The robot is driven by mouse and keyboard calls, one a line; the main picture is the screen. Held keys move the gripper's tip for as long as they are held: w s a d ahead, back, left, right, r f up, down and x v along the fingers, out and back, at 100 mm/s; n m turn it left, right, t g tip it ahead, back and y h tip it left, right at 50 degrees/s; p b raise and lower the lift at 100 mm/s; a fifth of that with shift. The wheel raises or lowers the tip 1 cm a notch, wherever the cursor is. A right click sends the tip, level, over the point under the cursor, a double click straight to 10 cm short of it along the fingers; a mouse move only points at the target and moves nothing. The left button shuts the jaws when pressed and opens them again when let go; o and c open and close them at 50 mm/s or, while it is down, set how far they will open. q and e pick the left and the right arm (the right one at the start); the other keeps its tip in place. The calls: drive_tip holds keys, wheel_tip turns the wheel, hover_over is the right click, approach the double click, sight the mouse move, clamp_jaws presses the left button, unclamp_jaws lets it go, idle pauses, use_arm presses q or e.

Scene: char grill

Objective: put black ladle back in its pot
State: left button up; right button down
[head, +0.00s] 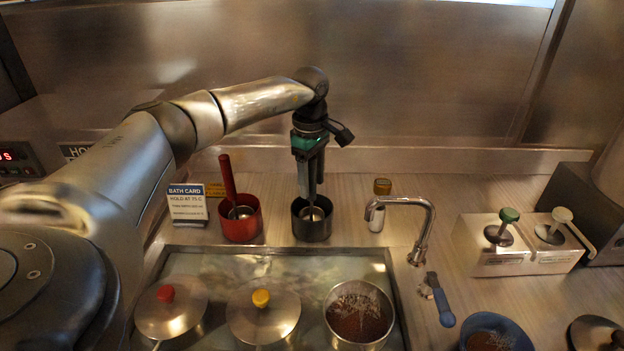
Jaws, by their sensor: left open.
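The black pot (312,230) stands on the counter behind the water bath. A shiny metal ladle bowl (312,214) shows inside its rim, and a thin dark handle rises from it toward my gripper; I take this as the black ladle. My left gripper (311,192) points straight down right above the pot, its jaws open around or just beside the handle. The dark fingers and handle overlap, so I cannot tell whether they touch. My right gripper is not in view.
A red pot (240,226) with a red-handled ladle (228,178) stands just left. The bath (389,268) holds lidded pots and an open one. A pump dispenser (505,252) stands right.

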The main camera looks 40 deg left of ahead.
use_arm(q)
drive_tip(key=r, duration=1.2)
drive_tip(key=shift+s+r, duration=0.2)
idle(1.3)
